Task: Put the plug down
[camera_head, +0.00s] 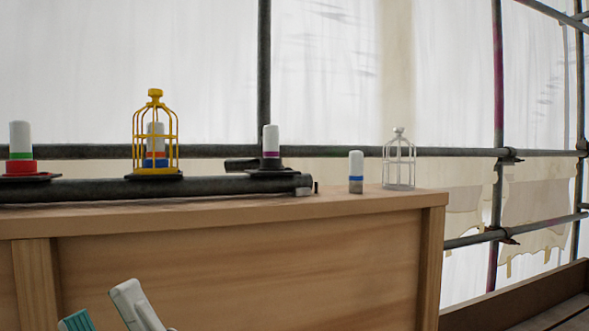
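Similar white plugs stand in dark holders along the black pipe: one with green and red bands (20,147), one with a purple band (271,142), and one with blue and red (155,145) inside a yellow cage (156,94). My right gripper (101,304) shows at the bottom left, below the bench top. Its white and teal fingers are apart, with nothing seen between them. My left gripper is not in view.
The thick black pipe (120,190) lies along the bench top. Scaffold poles (497,110) and white sheeting are behind. The bench ends at the right.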

